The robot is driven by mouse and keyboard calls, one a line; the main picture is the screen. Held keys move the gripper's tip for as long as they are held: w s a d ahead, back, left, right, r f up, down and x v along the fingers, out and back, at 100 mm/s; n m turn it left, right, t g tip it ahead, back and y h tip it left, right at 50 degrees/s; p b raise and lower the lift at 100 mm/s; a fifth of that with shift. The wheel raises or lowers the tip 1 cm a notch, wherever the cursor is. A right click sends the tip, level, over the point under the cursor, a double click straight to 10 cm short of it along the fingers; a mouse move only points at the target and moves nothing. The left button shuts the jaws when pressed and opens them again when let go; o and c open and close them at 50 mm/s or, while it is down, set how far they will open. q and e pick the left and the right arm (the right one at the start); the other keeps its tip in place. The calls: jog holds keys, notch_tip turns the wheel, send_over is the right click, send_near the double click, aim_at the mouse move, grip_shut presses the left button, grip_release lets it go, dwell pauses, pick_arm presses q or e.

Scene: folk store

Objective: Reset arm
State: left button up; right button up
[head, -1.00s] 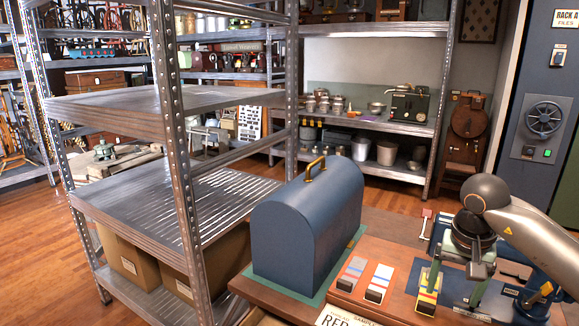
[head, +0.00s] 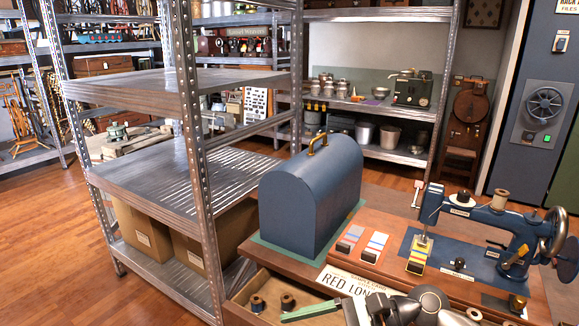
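Part of my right arm shows at the bottom edge, in front of the sewing machine (head: 485,222). Its gripper end lies low by the drawer (head: 238,300) and is largely cut off by the frame, so its fingers cannot be made out clearly. A green bar beside it, over the drawer, may be one finger. My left gripper is out of view. The blue sewing machine stands clear of the arm on its wooden base, with a yellow-edged sample block (head: 417,256) by its needle.
A blue domed cover (head: 310,200) with a brass handle stands left of the machine. Two striped cards (head: 373,245) (head: 349,241) lie between them. The open drawer holds spools (head: 288,301). A metal shelving rack (head: 190,180) stands close on the left.

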jog(key=s+d+f+n+t+h, duration=0.1)
jog(key=d+f+n+t+h, duration=0.55)
jog(key=n, duration=0.65)
jog(key=d+f+n+t+h, duration=0.3)
jog(key=f+n+t, duration=0.5)
jog(key=n, duration=0.5)
jog(key=s+d+f+m+g+h, duration=0.2)
jog(key=s+d+f+m+g, duration=0.15)
jog(key=s+f+m, duration=0.55)
pick_arm(q)
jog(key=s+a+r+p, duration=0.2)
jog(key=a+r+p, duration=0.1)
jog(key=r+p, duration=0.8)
jog(key=p, duration=0.4)
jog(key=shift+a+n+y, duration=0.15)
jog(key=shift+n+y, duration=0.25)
pick_arm(e)
jog(key=s+d+r+g, duration=0.1)
jog(key=s+r, duration=0.3)
jog(key=r, duration=0.5)
jog(key=shift+s+d+r, duration=0.15)
jog(key=shift+d+r, duration=0.25)
jog(key=shift+d, duration=0.15)
